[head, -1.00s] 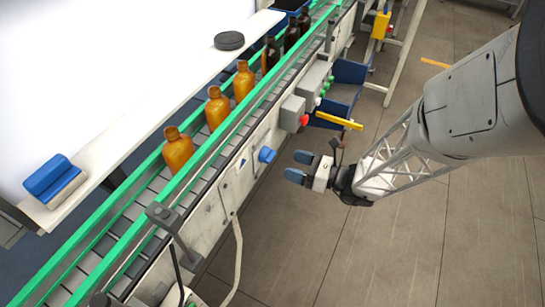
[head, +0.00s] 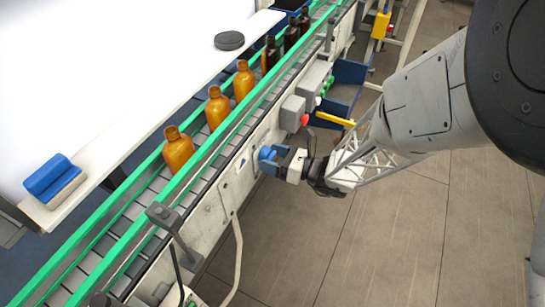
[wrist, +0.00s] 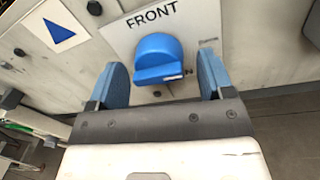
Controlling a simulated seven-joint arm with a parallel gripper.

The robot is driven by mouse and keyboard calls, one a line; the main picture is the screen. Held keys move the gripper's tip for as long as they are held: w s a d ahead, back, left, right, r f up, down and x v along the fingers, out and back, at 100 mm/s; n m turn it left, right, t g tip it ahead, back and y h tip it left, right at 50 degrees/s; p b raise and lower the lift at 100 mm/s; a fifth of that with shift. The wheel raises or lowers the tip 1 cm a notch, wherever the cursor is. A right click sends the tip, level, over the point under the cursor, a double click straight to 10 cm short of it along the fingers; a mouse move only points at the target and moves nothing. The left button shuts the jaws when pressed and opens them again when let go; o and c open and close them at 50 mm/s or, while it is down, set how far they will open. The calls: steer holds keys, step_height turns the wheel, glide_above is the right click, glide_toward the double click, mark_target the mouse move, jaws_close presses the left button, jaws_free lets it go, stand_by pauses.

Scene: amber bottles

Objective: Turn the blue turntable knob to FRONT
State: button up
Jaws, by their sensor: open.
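The blue turntable knob (wrist: 158,58) is mounted on a pale plate (wrist: 120,38) on the side of the conveyor. The word FRONT is printed above it in the wrist view. The knob's raised grip bar lies roughly crosswise in that view, with a white mark at its right end. Another label at the lower right is mostly hidden. My gripper (wrist: 162,85) is open, with one blue finger on each side of the knob and a gap visible on both sides. In the head view my gripper (head: 275,160) is at the conveyor's side, covering part of the knob (head: 265,154).
A grey box with a red button (head: 304,120) and a yellow bar (head: 335,119) stick out just beyond my gripper. Amber bottles (head: 178,150) stand on the conveyor between green rails (head: 115,245). The floor to the right is clear.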

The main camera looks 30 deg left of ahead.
stand_by(0.3)
steer(key=c, duration=0.9)
